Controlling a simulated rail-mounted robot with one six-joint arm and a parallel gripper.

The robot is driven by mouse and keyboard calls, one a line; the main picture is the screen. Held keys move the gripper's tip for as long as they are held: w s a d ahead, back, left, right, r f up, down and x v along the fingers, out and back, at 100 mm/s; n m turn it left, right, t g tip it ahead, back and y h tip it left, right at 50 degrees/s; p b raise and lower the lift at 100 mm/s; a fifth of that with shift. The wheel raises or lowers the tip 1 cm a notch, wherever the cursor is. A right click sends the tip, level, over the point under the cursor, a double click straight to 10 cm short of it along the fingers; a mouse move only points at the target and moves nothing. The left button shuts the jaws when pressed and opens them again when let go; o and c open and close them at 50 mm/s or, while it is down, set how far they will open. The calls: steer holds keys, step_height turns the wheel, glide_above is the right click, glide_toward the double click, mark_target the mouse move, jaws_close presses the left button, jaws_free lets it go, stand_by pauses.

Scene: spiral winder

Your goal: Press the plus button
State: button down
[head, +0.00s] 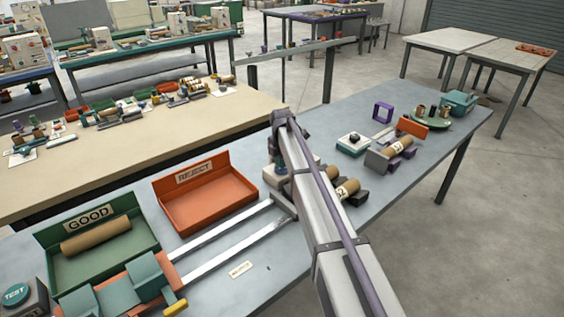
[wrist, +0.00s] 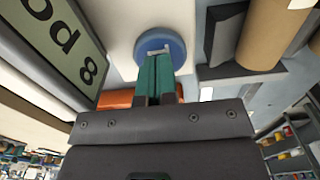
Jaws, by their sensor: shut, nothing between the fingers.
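In the wrist view a round blue button (wrist: 152,42) sits on a pale panel (wrist: 115,25). A small light mark shows on it, but its symbol cannot be read for sure. My gripper (wrist: 158,62) is shut and empty, its green fingers together in front of the button's lower part in the picture. The tips overlap the button; whether they touch it I cannot tell. A pale green display (wrist: 65,45) with dark characters is left of the button.
A cardboard tube (wrist: 275,30) lies close right of my fingers.

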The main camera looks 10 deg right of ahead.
step_height(320, 180, up, 12)
steer(key=p, duration=1)
steer(key=shift+s, duration=0.25)
steer(key=shift+d, duration=0.1)
steer(key=s+m, duration=2.3)
steer(key=s, duration=1.5)
steer(key=shift+m, duration=0.4)
